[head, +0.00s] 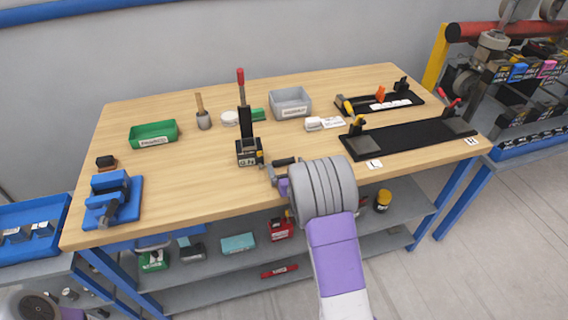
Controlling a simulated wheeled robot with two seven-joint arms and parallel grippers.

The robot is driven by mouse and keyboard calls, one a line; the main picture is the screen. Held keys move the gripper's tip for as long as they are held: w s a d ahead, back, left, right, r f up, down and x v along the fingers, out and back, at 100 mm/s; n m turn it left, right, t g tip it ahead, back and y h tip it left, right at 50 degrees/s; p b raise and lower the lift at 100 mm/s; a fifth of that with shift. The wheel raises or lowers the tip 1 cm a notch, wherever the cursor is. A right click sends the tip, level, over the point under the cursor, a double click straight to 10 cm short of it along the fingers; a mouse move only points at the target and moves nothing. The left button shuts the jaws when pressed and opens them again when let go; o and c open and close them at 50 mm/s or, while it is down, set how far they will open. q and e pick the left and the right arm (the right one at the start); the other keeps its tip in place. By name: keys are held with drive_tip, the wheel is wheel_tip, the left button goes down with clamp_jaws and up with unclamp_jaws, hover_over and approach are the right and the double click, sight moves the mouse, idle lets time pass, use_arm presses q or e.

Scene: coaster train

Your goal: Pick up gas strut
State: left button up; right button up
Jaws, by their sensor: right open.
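My right arm comes in from the bottom, and its gripper (275,172) is over the front edge of the wooden bench (215,182). The gripper is open, and its dark fingers are partly hidden behind my thick grey wrist. I cannot pick out a gas strut with certainty. A black upright stand (247,150) with a red-tipped rod and a small display is just beyond the gripper, apart from it. A long black fixture board (410,138) with end clamps lies to the right.
A blue vise (112,200) is at the bench's left front. A green bin (153,134), a grey bin (290,103) and a smaller black fixture (380,104) stand farther back. Shelves below hold small boxes. The bench's left middle is clear.

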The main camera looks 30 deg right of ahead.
drive_tip(key=shift+w+d+f, duration=0.1)
drive_tip(key=shift+w+d, duration=0.05)
drive_tip(key=shift+w, duration=0.45)
drive_tip(key=c, duration=1)
drive_tip(key=shift+c, duration=0.2)
